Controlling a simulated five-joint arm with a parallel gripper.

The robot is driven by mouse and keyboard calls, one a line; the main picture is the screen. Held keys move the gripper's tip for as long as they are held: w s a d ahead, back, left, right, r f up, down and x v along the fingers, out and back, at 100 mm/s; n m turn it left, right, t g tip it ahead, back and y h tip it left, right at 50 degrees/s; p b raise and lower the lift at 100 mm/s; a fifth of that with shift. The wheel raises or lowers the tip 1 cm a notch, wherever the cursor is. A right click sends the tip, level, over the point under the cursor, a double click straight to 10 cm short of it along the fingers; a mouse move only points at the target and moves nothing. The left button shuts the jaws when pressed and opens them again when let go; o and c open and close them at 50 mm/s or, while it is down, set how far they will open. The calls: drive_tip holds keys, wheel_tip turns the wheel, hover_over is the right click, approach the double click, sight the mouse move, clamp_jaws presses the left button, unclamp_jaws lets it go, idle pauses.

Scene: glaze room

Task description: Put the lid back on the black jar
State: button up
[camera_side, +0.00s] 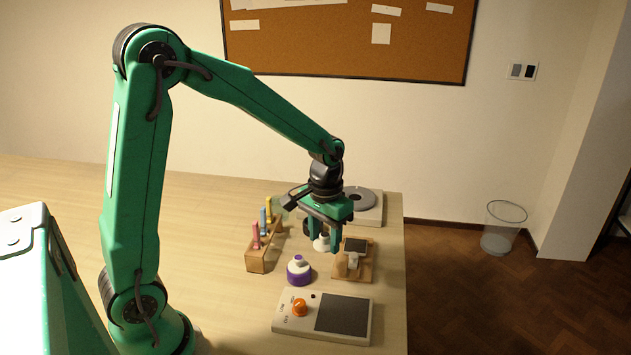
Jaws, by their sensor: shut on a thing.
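My gripper (323,246) points down over the right part of the table and is shut on a small white lid (320,244). The lid shows only partly between the fingers. A dark round thing, which looks like the black jar (307,228), stands just behind and left of the fingers, mostly hidden by my gripper. I cannot tell whether the lid touches it.
A wooden rack (260,261) with pink, blue and yellow sticks stands left. A wooden stand (367,272) is close right of my gripper. A box with an orange knob (299,307) lies in front, a pale unit with a grey disc (361,199) behind. The table's right edge is near.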

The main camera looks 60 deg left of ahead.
drive_tip(key=w+a+n, duration=0.3)
drive_tip(key=w+a, duration=0.1)
drive_tip(key=a, duration=0.4)
drive_tip(key=w+a+n, duration=0.2)
drive_tip(key=w+a, duration=0.2)
drive_tip(key=a, duration=0.5)
drive_tip(key=shift+w+a+f+n, duration=0.2)
drive_tip(key=shift+w+a+n, duration=0.05)
drive_tip(key=shift+w+n, duration=0.15)
drive_tip(key=shift+f, duration=0.2)
drive_tip(key=shift+f, duration=2.95)
drive_tip(key=shift+f, duration=0.25)
drive_tip(key=o, duration=1)
drive_tip(key=shift+o, duration=0.6)
